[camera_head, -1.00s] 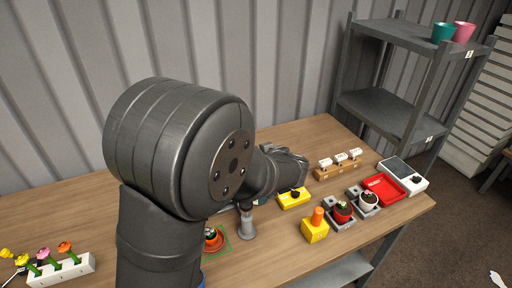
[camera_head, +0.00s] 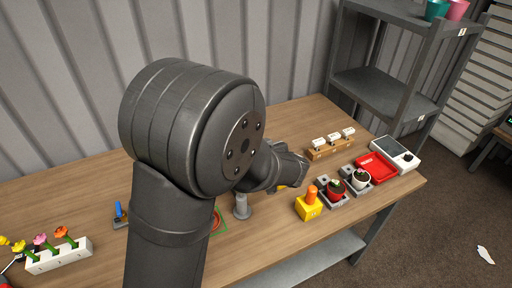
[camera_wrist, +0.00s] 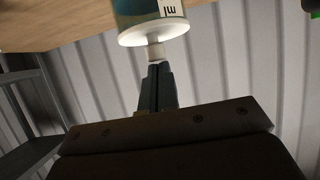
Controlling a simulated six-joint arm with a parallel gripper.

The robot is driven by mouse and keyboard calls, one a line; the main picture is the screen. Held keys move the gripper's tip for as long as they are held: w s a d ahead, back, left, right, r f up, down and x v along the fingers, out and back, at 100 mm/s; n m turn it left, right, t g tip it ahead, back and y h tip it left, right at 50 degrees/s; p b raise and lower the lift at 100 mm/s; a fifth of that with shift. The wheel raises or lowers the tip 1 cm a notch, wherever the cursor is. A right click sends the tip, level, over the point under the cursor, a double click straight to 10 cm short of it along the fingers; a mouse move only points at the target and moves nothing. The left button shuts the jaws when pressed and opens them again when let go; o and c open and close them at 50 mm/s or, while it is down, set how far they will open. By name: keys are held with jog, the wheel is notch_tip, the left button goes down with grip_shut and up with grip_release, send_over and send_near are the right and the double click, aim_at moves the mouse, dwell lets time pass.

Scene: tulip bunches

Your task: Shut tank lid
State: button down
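In the wrist view a white container (camera_wrist: 135,14) with a dark teal band and a label reading "ml" shows at the top edge, cut off by the frame. A white lid-like disc and a small white knob (camera_wrist: 156,51) are at its end. My gripper (camera_wrist: 157,68) has its dark fingers side by side, looking shut, with their tips at the knob. Whether they touch it I cannot tell. In the head view my wrist (camera_head: 288,168) reaches right over the table; my arm hides the fingertips and the container.
A yellow block with an orange knob (camera_head: 308,207), potted plants (camera_head: 336,188), a red tray (camera_head: 376,167) and a white device (camera_head: 397,153) stand at the right. A wooden rack (camera_head: 331,148) is behind them. A grey post (camera_head: 242,207) stands near my arm. Flowers in a white holder (camera_head: 58,256) are at left.

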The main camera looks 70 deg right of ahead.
jog(key=shift+s+a+f, duration=0.1)
jog(key=shift+a+f, duration=0.1)
jog(key=shift+f, duration=0.35)
jog(key=shift+s+a+f, duration=0.1)
jog(key=shift+a+f, duration=0.05)
jog(key=shift+f, duration=0.35)
jog(key=shift+w+d+f, duration=0.1)
jog(key=shift+w+d, duration=0.15)
jog(key=shift+w, duration=0.2)
jog(key=shift+w+d+r, duration=0.1)
jog(key=shift+r, duration=0.25)
jog(key=r, duration=0.5)
jog(key=shift+s+d, duration=0.1)
jog(key=shift+s, duration=0.3)
jog(key=s+a+f, duration=0.3)
jog(key=s+a, duration=0.3)
jog(key=shift+s+a+f, duration=0.15)
jog(key=shift+s+a, duration=0.05)
jog(key=shift+s, duration=0.15)
jog(key=w+d, duration=0.3)
jog(key=w+d+r, duration=0.1)
jog(key=w+d, duration=0.2)
jog(key=w, duration=0.1)
jog(key=shift+d+r, duration=0.2)
jog(key=shift+d, duration=0.2)
jog(key=shift+w+f, duration=0.1)
jog(key=shift+f, duration=0.55)
